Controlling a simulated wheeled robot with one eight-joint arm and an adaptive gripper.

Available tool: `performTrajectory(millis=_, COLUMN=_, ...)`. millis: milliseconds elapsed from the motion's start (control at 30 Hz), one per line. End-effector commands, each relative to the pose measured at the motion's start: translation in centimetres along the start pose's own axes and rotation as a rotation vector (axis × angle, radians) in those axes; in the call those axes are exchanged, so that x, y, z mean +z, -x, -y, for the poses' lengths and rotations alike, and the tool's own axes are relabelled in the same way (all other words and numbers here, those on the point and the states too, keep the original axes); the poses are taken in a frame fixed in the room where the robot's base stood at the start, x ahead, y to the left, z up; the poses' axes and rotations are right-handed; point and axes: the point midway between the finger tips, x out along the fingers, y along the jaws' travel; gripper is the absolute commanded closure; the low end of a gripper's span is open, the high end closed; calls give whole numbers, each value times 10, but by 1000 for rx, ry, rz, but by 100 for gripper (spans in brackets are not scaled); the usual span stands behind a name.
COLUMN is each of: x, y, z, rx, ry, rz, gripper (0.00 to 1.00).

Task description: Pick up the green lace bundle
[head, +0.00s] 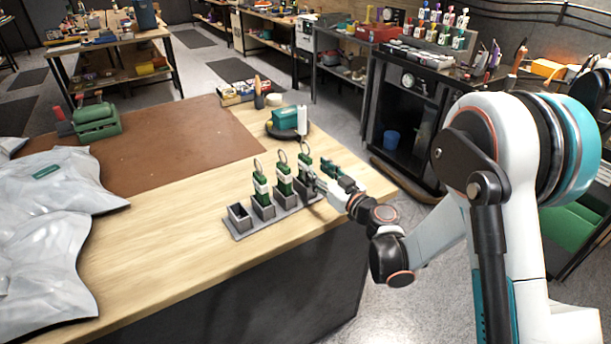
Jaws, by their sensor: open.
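Three green lace bundles, each with a white band and a loop on top, stand upright in a grey rack (238,236) at the table's right edge. They are the left bundle (261,187), the middle bundle (284,179) and the right bundle (304,167). The rack's leftmost compartment is empty. My gripper (320,177) is open beside the right bundle, at the rack's right end. I cannot tell whether it touches that bundle. The gripper and wrist partly hide the rack's right end.
A teal box (285,117) and a white bottle (302,120) stand behind the rack. A brown mat (185,140) and crumpled silvery sheets (50,215) cover the table's left part. A green tool (97,120) stands at the mat's left. Bare wood lies left of the rack.

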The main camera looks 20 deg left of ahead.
Motion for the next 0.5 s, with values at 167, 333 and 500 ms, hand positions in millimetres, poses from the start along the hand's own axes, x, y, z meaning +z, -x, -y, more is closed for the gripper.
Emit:
performTrajectory(millis=167, x=1, y=-16, z=4, rx=-2, ry=0, rz=0, gripper=56)
performTrajectory(millis=333, x=1, y=-40, z=8, rx=-1, ry=0, rz=0, gripper=56)
performTrajectory(millis=500, x=-1, y=-52, z=8, rx=-1, ry=0, rz=0, gripper=56)
